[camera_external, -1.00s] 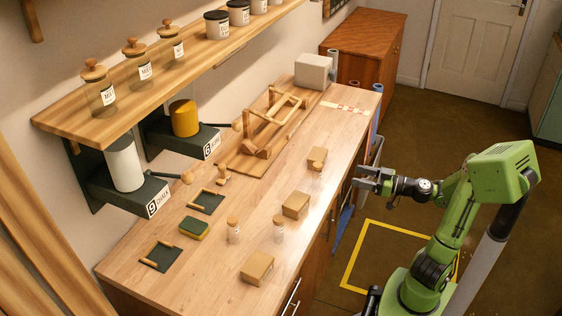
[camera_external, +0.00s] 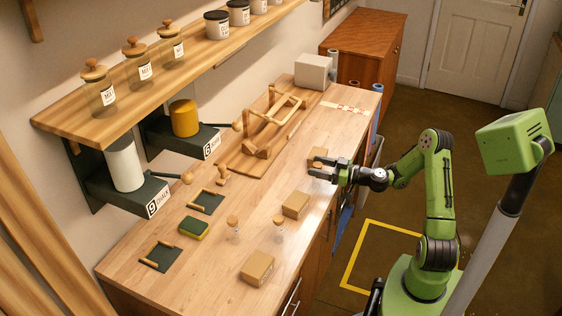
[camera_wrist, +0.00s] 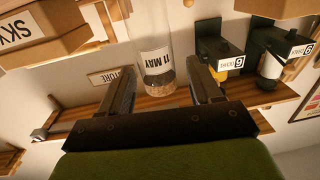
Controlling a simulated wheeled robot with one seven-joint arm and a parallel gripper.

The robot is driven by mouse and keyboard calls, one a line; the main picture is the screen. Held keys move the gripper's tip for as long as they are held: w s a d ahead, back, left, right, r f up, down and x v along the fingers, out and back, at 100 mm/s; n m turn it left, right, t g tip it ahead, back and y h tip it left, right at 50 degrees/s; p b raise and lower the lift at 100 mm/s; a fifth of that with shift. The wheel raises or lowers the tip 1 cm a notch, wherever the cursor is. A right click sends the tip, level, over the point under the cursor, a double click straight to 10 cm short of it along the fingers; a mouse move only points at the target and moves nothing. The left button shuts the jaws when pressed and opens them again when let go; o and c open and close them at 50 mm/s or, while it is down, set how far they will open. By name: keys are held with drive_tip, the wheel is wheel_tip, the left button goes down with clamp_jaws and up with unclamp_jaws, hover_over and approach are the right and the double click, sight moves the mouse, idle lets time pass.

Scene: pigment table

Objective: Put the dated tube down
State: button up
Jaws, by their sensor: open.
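The dated tube, a clear vial with an "11 MAY" label and brown contents, shows in the wrist view (camera_wrist: 158,64) between my two fingers. My gripper (camera_wrist: 160,70) is open, with a finger on each side of the tube and gaps between. In the external view my gripper (camera_external: 320,172) is at the right edge of the worktop, around the tube's place beside a small cardboard box (camera_external: 317,154). The tube's cork shows there; its body is mostly hidden by the fingers.
The wooden worktop (camera_external: 150,235) also holds two cardboard boxes (camera_external: 296,205) (camera_external: 257,268), two corked tubes (camera_external: 233,227) (camera_external: 279,228), a sponge (camera_external: 194,229), dark trays (camera_external: 207,202) and a wooden rack (camera_external: 262,140). A box labelled "SKY" (camera_wrist: 38,35) is close in the wrist view.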

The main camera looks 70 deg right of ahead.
drive_tip(key=shift+w, duration=0.35)
drive_tip(key=shift+s, duration=0.1)
clamp_jaws()
drive_tip(key=shift+r, duration=0.1)
